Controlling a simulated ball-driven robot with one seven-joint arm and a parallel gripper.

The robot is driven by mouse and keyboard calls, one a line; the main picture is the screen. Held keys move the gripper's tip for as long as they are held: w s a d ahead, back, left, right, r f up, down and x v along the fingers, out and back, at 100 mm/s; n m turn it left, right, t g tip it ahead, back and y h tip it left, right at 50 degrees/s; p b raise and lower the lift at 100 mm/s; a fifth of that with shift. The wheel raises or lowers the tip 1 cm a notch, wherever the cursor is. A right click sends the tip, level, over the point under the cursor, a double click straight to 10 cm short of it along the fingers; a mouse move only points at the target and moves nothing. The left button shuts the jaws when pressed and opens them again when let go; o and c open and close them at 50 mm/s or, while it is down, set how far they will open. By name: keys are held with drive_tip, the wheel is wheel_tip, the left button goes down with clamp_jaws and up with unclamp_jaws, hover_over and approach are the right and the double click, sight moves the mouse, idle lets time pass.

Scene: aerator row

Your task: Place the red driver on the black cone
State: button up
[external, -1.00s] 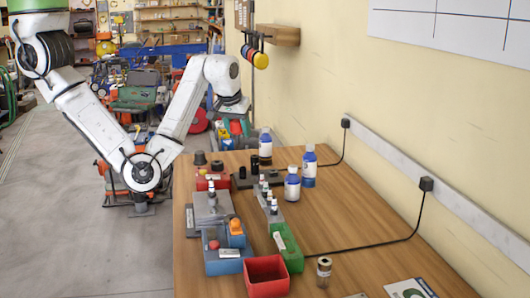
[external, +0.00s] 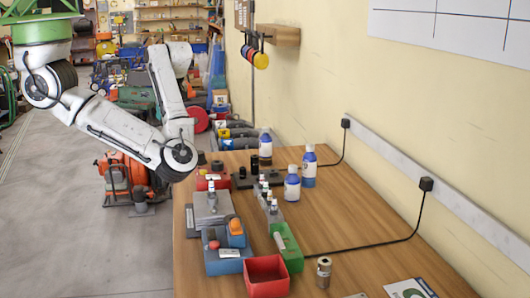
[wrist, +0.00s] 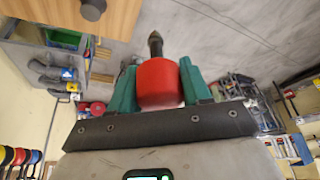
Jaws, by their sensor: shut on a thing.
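The red driver (wrist: 160,86) is a thick red cylinder with a dark pointed tip, which points up in the wrist view. My gripper (wrist: 157,72) is shut on its red body, with a teal finger on each side. In the external view my arm hides the gripper and driver. A small dark piece (external: 217,166), perhaps the black cone, stands at the wooden table's far left corner. A dark round piece (wrist: 92,9) shows on the wood at the top of the wrist view; I cannot tell if it is the same one. The driver is apart from it.
The wooden table (external: 340,230) holds a red open bin (external: 267,290), a green bin (external: 292,258), blue-labelled bottles (external: 309,168) and a grey block (external: 208,207). A black fixture (external: 243,181) stands near the far end. The wall borders the right side; open floor lies left.

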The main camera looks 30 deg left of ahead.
drive_tip(key=w+f, duration=0.3)
drive_tip(key=w, duration=0.1)
drive_tip(key=w+f, duration=0.3)
drive_tip(key=w, duration=0.1)
drive_tip(key=w+f, duration=0.3)
drive_tip(key=w, duration=0.2)
drive_tip(key=shift+w+f, duration=0.1)
drive_tip(key=shift+f, duration=0.15)
drive_tip(key=shift+w+f, duration=0.15)
drive_tip(key=shift+f, duration=1.55)
drive_tip(key=shift+a, duration=0.1)
drive_tip(key=shift+f, duration=0.2)
drive_tip(key=o, duration=1.2)
drive_tip(key=shift+c, duration=0.2)
